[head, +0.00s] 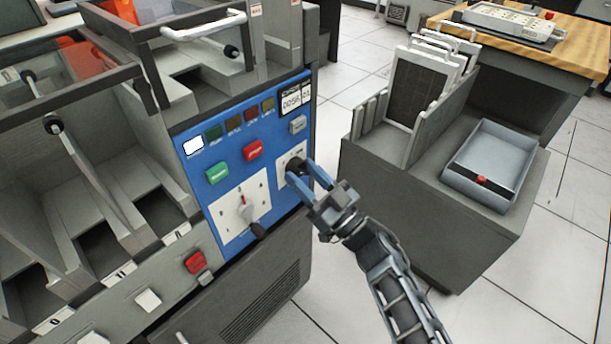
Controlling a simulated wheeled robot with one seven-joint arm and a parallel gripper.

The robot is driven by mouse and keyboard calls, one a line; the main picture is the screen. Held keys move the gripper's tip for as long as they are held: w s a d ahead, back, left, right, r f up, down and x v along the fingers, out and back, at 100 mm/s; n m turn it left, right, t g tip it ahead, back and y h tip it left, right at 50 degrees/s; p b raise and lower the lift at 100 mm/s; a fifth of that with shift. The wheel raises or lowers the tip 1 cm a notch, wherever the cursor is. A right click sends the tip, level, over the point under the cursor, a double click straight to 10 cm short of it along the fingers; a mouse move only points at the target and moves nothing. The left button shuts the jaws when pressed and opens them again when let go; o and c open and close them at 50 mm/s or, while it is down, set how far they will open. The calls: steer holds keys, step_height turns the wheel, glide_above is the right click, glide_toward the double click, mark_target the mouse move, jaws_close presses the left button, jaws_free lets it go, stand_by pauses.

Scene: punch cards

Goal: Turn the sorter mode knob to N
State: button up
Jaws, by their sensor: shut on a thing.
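The sorter's blue control panel (222,182) faces me left of centre. On its right side is a small white plate with a dark knob (295,166), partly hidden by my gripper. My gripper (302,173) has blue fingers, one on each side of this knob, and is shut on it. The plate's letters and the knob's pointer are too small or hidden to read. A larger white dial plate (229,219) with a grey pointer and a dark crank handle is to the lower left.
Green (217,172) and red (252,150) buttons sit on the panel near the knob. A counter (296,98) is above.

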steer(key=o, duration=1.1)
steer(key=shift+c, duration=0.2)
steer(key=shift+d, duration=0.1)
steer(key=p+v, duration=0.1)
steer(key=v, duration=0.6)
steer(key=shift+s+d+f, duration=0.15)
steer(key=shift+s+d, duration=0.05)
steer(key=s+d+r+m+t+h+p, duration=0.2)
steer(key=s+d+m+h, duration=0.15)
steer(key=s, duration=0.45)
steer(key=s+d+r+m+t+h+p, duration=0.25)
steer(key=s+h, duration=0.25)
steer(key=s, duration=0.3)
steer(key=s+d+r+m+t+h+p, duration=0.1)
steer(key=s+d+m+h+p, duration=0.1)
steer(key=s+d+m+h, duration=0.45)
steer(key=s+d+r+n+g+h+p, duration=0.1)
steer(key=s+d+r+g+p, duration=0.1)
steer(key=s+r, duration=0.6)
steer(key=s+d+r+n+g+h+p, duration=0.1)
steer(key=s+d+r+g+p, duration=0.1)
steer(key=s+d+r, duration=0.3)
steer(key=s+r+p, duration=0.1)
steer(key=s+r, duration=0.2)
steer(key=s, duration=0.3)
steer(key=shift+s+d+r+g+h, duration=0.25)
steer(key=shift+s+g+h, duration=0.05)
steer(key=shift+g+h, duration=0.1)
